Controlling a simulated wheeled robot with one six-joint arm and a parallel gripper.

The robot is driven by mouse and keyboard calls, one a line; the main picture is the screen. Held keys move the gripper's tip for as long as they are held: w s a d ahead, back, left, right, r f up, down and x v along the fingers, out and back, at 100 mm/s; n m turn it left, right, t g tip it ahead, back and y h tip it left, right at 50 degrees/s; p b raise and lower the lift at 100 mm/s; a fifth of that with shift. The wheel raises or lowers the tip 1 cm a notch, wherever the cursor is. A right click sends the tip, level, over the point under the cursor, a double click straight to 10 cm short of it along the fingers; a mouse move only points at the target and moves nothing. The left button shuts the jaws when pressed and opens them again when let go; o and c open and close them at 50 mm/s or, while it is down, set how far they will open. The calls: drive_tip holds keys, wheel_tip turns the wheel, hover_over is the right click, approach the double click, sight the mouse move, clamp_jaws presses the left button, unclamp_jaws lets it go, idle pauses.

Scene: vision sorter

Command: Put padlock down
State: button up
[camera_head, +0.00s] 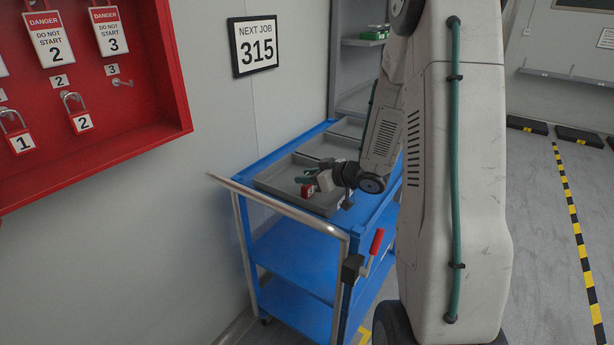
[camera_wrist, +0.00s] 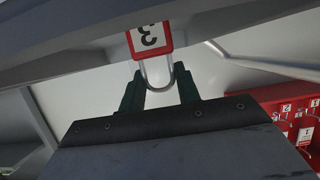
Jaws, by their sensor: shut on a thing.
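The padlock (camera_head: 308,191) is small and red with a white label, at the near part of the grey tray on the cart. In the wrist view the padlock (camera_wrist: 151,38) shows a 3, upside down, and its metal shackle lies between my fingertips. My gripper (camera_head: 311,177) is shut on the shackle; its green fingers also show in the wrist view (camera_wrist: 158,82). The grey tray (camera_head: 272,184) has several compartments. I cannot tell whether the padlock touches the tray floor.
The blue cart (camera_head: 290,258) has a metal push handle (camera_head: 280,208) at the near end and a red-handled lever (camera_head: 376,242). A red lockout board (camera_head: 130,120) on the left wall holds padlocks 1 and 2; hook 3 (camera_head: 123,83) is empty. A "NEXT JOB 315" sign hangs above.

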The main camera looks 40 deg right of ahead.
drive_tip(key=o, duration=1)
drive_tip(key=shift+s+d+r, duration=0.1)
drive_tip(key=shift+s+r, duration=0.1)
drive_tip(key=v, duration=1.1)
wheel_tip(320, 180, up, 9)
drive_tip(key=a+m+g+h, duration=0.1)
drive_tip(key=m+g+h, duration=0.2)
drive_tip(key=h, duration=0.6)
drive_tip(key=s+a+r+m+g+y, duration=0.1)
drive_tip(key=s+a+g+y, duration=0.3)
drive_tip(key=s+a, duration=1.7)
drive_tip(key=s+r+g, duration=0.1)
drive_tip(key=g, duration=0.3)
drive_tip(key=shift+s+a+r+g, duration=0.2)
drive_tip(key=shift+s+a+g, duration=0.1)
drive_tip(key=shift+s, duration=0.1)
